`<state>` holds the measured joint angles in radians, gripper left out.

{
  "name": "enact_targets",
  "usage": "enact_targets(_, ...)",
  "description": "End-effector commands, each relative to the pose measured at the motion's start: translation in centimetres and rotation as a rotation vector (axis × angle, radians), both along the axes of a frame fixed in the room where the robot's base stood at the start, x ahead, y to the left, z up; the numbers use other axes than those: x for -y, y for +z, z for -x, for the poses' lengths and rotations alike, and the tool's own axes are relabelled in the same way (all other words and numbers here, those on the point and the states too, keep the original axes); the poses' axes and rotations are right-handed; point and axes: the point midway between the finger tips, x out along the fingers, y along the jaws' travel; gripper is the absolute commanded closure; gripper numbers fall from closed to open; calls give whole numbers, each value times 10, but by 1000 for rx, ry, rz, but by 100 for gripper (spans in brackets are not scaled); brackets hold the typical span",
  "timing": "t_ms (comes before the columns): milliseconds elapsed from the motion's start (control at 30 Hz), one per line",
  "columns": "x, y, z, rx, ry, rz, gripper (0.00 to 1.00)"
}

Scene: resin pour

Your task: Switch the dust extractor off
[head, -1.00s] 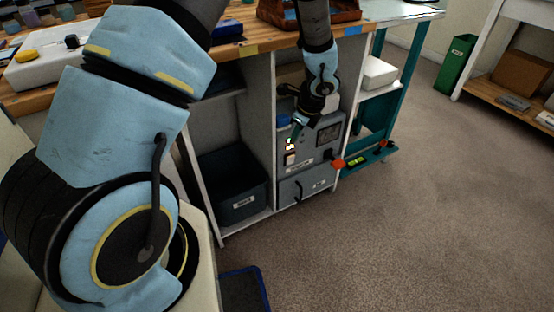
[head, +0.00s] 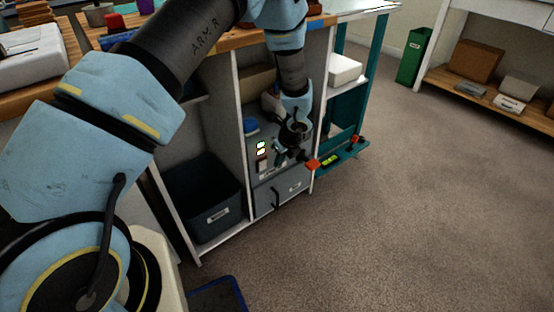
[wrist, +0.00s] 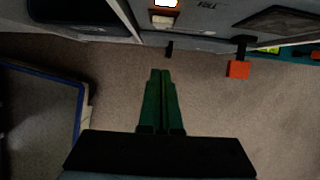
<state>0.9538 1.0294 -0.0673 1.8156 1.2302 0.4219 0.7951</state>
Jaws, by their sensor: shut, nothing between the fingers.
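The dust extractor appears to be the grey panelled unit (head: 268,174) low in the bench's middle bay, though no readable label confirms it. My gripper (head: 279,152) is in front of the panel, just right of the lights, and my arm hides the panel's right part. In the wrist view its green fingers (wrist: 161,73) are together and empty, over floor. I see no contact with the switch.
An orange handle (head: 313,164) sticks out right of the panel and also shows in the wrist view (wrist: 238,69). A drawer (head: 280,190) with a dark handle is below. A dark bin (head: 205,205) fills the left bay. Open carpet lies to the right.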

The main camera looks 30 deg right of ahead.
Motion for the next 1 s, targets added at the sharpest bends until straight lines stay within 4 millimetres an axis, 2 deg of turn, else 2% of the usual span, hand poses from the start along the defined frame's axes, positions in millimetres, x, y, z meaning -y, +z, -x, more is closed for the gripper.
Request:
enact_targets(100, -3, -27, -8, -2, 1, -2, 100)
enact_targets(333, -6, -70, -25, -2, 2, -2, 100)
enact_targets(500, -10, -64, -51, 0, 5, 3, 100)
enact_targets(600, -12, -63, -59, -1, 4, 1, 100)
enact_targets(1000, -13, -63, -64, -1, 1, 1, 100)
